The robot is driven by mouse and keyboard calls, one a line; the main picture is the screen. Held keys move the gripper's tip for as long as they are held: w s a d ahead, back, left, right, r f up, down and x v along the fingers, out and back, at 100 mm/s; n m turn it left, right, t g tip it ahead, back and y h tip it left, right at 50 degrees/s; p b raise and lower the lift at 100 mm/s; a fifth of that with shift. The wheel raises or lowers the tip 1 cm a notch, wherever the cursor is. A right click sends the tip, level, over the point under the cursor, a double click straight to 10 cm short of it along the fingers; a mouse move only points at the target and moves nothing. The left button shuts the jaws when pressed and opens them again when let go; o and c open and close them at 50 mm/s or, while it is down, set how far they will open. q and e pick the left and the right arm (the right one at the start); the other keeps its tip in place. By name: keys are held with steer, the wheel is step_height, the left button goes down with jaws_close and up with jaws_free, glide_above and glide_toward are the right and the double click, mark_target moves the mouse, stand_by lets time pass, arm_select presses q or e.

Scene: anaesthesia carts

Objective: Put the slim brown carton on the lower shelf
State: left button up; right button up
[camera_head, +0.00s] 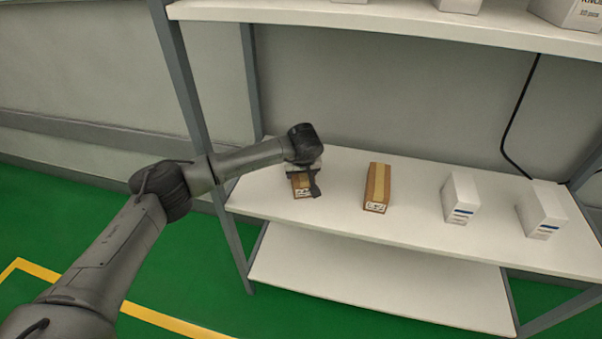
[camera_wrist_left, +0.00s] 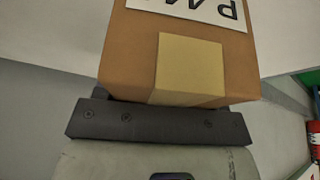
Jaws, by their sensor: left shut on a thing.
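A brown carton (camera_head: 302,186) with a tan tape strip and a white label is at the left end of the middle shelf (camera_head: 340,215). My left gripper (camera_head: 304,176) is shut on it from above and hides much of it. I cannot tell whether the carton touches the shelf. In the left wrist view the carton (camera_wrist_left: 125,62) fills the upper middle, against a dark gripper finger (camera_wrist_left: 155,124). A second slim brown carton (camera_head: 372,184) with a tape strip stands to its right, apart from the gripper. The lower shelf (camera_head: 380,285) is bare where it shows. My right gripper is out of view.
Two white cartons, one nearer the middle (camera_head: 460,196) and one at the right (camera_head: 542,208), stand on the middle shelf. The upper shelf (camera_head: 390,22) overhangs and holds white boxes. A grey upright (camera_head: 190,100) stands beside my left arm. A black cable (camera_head: 512,125) hangs behind.

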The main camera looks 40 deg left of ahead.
arm_select(q)
steer(key=shift+w, duration=0.1)
steer(key=o, duration=1)
